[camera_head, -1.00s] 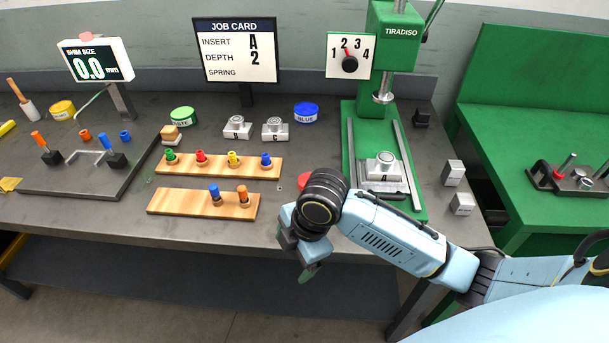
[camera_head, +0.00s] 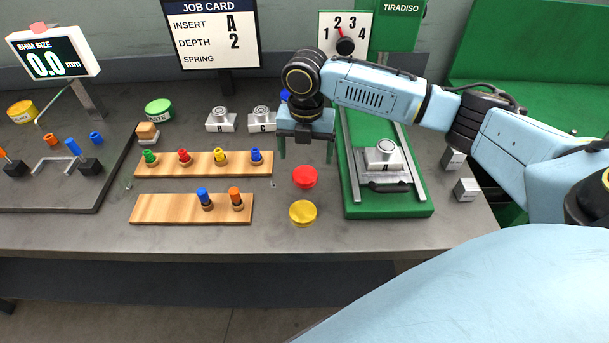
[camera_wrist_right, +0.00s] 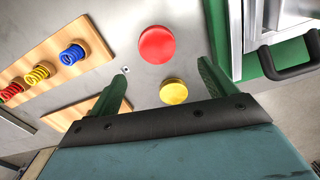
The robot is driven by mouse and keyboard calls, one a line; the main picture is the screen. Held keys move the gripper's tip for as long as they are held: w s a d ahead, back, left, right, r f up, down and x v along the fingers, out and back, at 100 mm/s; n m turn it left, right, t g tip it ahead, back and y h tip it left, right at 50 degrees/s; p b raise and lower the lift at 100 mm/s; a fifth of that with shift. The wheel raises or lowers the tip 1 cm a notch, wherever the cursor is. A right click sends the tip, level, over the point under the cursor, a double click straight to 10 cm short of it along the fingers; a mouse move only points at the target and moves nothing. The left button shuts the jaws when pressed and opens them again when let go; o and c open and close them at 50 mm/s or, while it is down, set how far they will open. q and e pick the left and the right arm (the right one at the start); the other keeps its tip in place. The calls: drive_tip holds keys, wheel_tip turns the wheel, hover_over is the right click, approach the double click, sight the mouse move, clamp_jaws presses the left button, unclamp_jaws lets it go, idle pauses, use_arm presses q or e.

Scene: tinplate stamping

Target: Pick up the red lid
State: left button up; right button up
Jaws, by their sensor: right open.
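The red lid (camera_head: 304,176) is a flat round disc lying on the grey bench, between the wooden spring racks and the green press. In the right wrist view the red lid (camera_wrist_right: 157,45) lies beyond the fingertips, roughly between their lines. My right gripper (camera_head: 306,158) is open and empty, pointing down above the bench, a little behind the red lid in the head view. Its two green fingers also show spread apart in the right wrist view (camera_wrist_right: 163,70). My left gripper is in neither view.
A yellow lid (camera_head: 302,212) lies just in front of the red one. The green press base (camera_head: 390,208) stands close on the right. Wooden racks (camera_head: 165,208) with coloured springs stand on the left. A blue object (camera_head: 284,95) is partly hidden behind my gripper.

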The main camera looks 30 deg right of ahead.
sight(305, 176)
wheel_tip(305, 176, down, 8)
drive_tip(key=shift+w+r+b, duration=0.15)
drive_tip(key=shift+r+b, duration=0.05)
drive_tip(key=shift+b, duration=0.15)
drive_tip(key=shift+c, duration=0.3)
drive_tip(key=c, duration=1)
